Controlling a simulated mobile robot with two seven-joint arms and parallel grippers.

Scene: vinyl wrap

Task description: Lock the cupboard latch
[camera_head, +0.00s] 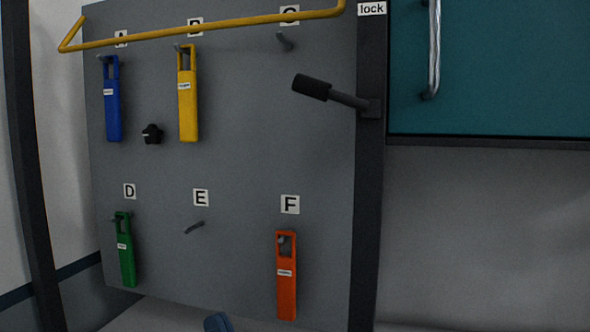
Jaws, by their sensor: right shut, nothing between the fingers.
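The latch is a black-gripped lever (312,86) on a dark vertical post, under a label reading "lock" (371,9). Its handle points left and slightly up from its pivot on the post. The teal cupboard (500,70) is right of the post, with a vertical metal handle (435,50); its door looks closed. A small blue tip at the bottom edge appears to be my right gripper (218,322), shut and empty, well below and left of the lever and apart from it. Most of it is cut off by the frame. My left gripper is not in view.
A grey board (235,160) has hooks labelled A to F. Blue (112,100), yellow (187,100), green (126,255) and orange (286,280) tools hang there. A black knob (152,134) and yellow rail (200,32) stick out. Space below the cupboard is clear.

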